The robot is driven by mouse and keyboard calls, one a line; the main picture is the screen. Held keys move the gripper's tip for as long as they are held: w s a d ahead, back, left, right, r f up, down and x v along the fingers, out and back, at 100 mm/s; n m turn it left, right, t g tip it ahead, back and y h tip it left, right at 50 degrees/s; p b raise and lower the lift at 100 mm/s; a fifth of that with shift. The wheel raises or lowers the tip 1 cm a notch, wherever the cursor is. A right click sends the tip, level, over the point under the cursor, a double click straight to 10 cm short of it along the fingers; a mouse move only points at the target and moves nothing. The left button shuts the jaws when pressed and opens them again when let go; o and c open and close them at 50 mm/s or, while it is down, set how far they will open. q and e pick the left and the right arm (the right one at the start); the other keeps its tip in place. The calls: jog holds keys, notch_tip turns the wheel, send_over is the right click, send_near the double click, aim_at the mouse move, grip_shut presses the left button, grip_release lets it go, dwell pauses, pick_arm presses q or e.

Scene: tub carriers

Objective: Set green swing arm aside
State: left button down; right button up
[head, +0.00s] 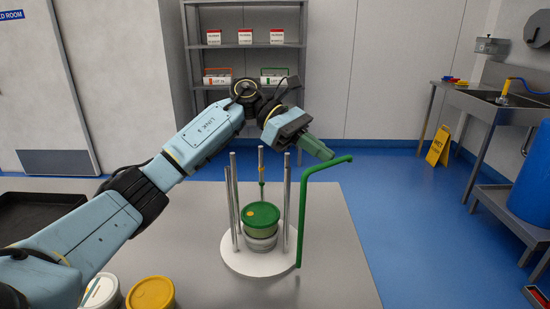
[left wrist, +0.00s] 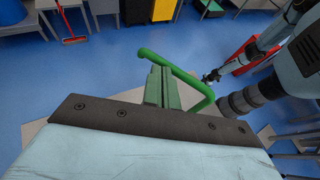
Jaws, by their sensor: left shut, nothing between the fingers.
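The green swing arm (head: 301,215) is a bent rod at the right side of the tub carrier. Its upright rises from near the white round base (head: 232,258), and its top bends out to the right. My left gripper (head: 328,153) is shut and empty, its green fingers just above and behind the rod's bent top. In the left wrist view the swing arm (left wrist: 185,74) curves around the shut fingers (left wrist: 160,88); I cannot tell whether they touch. A green-lidded tub (head: 261,215) sits on a pale tub between the carrier's metal posts (head: 235,195).
A white-lidded tub (head: 101,291) and a yellow-lidded tub (head: 151,293) stand at the front left of the grey table (head: 340,280). A black tray (head: 30,215) lies at the far left. The table right of the carrier is clear.

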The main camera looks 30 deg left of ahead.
pick_arm(q)
jog(key=shift+w+d, duration=0.1)
jog(key=shift+d, duration=0.25)
pick_arm(e)
jog(key=shift+w+a, duration=0.1)
jog(key=shift+w, duration=0.4)
jog(key=shift+s, duration=0.15)
